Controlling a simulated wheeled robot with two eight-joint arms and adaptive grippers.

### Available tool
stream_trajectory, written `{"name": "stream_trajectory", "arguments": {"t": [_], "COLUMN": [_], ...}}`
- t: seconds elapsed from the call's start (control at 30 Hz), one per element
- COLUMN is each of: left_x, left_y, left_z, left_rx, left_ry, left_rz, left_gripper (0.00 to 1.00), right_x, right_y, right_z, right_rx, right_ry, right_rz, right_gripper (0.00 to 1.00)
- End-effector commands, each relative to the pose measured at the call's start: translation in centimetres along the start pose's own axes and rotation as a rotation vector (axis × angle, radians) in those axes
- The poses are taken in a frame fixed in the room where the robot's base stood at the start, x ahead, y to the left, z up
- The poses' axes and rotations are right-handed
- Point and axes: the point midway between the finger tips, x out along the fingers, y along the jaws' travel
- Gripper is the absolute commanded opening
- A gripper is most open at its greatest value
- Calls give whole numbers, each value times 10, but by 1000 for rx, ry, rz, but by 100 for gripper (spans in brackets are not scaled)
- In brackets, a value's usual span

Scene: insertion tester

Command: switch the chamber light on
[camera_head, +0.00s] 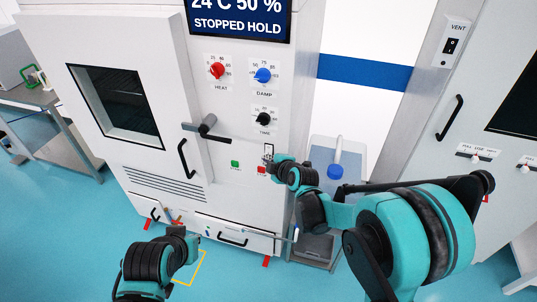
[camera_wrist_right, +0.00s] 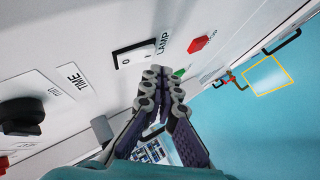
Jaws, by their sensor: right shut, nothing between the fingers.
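The lamp switch (camera_wrist_right: 136,52) is a rocker in a dark frame, marked O and LAMP, on the chamber's white front in the right wrist view. I cannot tell which way it is tipped. In the head view it is small and partly behind my right gripper (camera_head: 268,158). That gripper is shut and empty, its tips (camera_wrist_right: 163,82) close to the panel beside the switch; contact is unclear. The chamber window (camera_head: 116,103) is dark. My left arm is low at the front left; its gripper's fingers are not clear.
Red START/STOP-area button (camera_wrist_right: 203,41) and green button (camera_head: 235,164) sit near the switch. Red HEAT knob (camera_head: 217,70), blue DAMP knob (camera_head: 263,75) and black TIME knob (camera_head: 263,119) are above. A door lever (camera_head: 206,127) projects at left.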

Motion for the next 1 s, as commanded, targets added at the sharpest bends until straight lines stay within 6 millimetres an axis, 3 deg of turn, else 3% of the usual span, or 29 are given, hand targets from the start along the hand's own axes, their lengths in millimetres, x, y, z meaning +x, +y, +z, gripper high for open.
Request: {"name": "stream_trajectory", "arguments": {"t": [1.0], "left_x": [3], "left_y": [0], "left_z": [2], "left_rx": [0], "left_ry": [0], "left_rz": [0], "left_gripper": [0], "right_x": [8], "right_y": [6], "right_z": [6], "right_rx": [1], "right_ry": [0], "right_rz": [0], "right_gripper": [0]}}
